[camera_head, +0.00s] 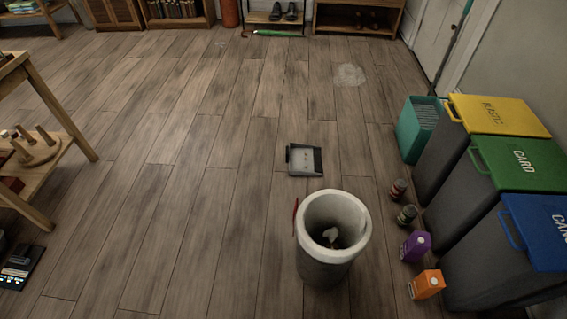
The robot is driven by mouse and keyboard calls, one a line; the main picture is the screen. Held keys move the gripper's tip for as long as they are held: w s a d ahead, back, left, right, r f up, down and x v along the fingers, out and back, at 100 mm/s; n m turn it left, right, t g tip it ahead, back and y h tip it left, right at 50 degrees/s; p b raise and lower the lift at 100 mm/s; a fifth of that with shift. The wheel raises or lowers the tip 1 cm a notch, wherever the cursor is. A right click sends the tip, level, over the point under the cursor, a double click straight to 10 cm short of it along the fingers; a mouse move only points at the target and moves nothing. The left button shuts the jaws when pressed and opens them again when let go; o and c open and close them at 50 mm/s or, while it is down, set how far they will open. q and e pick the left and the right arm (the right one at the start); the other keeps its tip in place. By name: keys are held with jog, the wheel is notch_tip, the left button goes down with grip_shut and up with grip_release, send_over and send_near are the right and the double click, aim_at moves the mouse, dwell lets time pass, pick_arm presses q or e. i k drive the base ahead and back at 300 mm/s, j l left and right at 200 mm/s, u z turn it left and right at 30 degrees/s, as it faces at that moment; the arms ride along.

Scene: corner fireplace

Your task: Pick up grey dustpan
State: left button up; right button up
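The grey dustpan (305,160) lies on the wooden floor near the middle of the view. It is a small flat pan with a dark edge and a few reddish specks on its surface. It sits just beyond a round pale bin and appears apart from it. Neither of my grippers shows in the head view.
The open bin (331,262) holds something white. Lidded bins with yellow (500,114), green (520,161) and blue lids line the right, with cans and cartons (427,284) beside them. A wooden table (62,140) stands left. Floor left of the dustpan is clear.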

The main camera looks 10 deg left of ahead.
aim_at(295, 155)
jog(key=j+z, duration=0.4)
jog(key=j, duration=1.4)
jog(key=i+j+z, duration=0.1)
jog(key=i+j, duration=0.2)
jog(key=i+j+z, duration=0.15)
jog(key=j, duration=0.3)
jog(key=i+j+z, duration=0.1)
jog(key=i+j, duration=0.25)
jog(key=i+j+z, duration=0.1)
jog(key=i+j, duration=0.15)
jog(key=j, duration=0.3)
jog(key=i+j+z, duration=0.15)
jog(key=i+j, duration=0.65)
jog(key=i, duration=0.05)
